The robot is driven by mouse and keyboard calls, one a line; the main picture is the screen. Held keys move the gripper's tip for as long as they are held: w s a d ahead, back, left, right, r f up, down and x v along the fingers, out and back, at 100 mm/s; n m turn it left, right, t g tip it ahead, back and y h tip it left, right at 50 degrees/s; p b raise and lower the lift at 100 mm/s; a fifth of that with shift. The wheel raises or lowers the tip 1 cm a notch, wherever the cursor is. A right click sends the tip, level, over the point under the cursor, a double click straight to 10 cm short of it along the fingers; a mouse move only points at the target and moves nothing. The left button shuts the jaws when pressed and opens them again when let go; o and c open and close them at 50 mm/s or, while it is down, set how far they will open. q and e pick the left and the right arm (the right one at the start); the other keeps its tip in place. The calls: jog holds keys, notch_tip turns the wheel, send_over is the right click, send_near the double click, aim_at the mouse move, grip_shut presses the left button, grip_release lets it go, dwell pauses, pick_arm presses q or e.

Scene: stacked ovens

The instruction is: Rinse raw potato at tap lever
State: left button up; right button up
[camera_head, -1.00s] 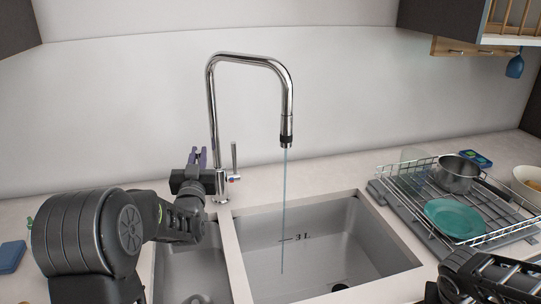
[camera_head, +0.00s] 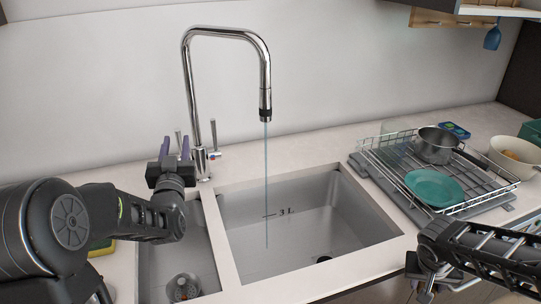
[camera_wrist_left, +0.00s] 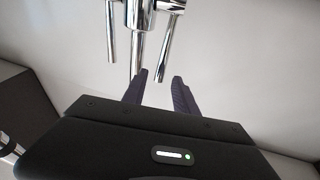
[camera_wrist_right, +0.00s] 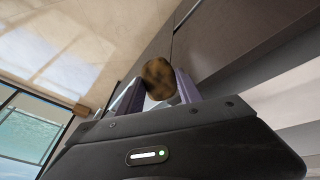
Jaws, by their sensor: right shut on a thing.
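The chrome tap (camera_head: 190,90) stands behind the sink, with a thin water stream (camera_head: 266,180) falling into the right basin (camera_head: 310,220). An upright tap lever (camera_head: 213,134) stands right of the tap's base. My left gripper (camera_head: 175,146) is by the base, on the left, fingers up and apart. The left wrist view shows the gap empty, with the tap column (camera_wrist_left: 138,45) beyond and the lever (camera_wrist_left: 168,45) to its right. My right gripper (camera_head: 422,290) is low in front of the counter, right of the basin. In the right wrist view it is shut on the brown potato (camera_wrist_right: 158,76).
A smaller left basin (camera_head: 190,255) adjoins the right one. A wire dish rack (camera_head: 395,190) with a teal plate (camera_head: 434,188) and a pot (camera_head: 436,146) stands right of the sink. A bowl (camera_head: 510,155) is beyond it. A yellow sponge (camera_head: 101,248) lies at left.

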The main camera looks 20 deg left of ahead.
pick_arm(q)
jog(key=v, duration=0.7)
jog(key=shift+s+d+b, duration=0.15)
jog(key=shift+b, duration=0.2)
jog(key=shift+f, duration=0.15)
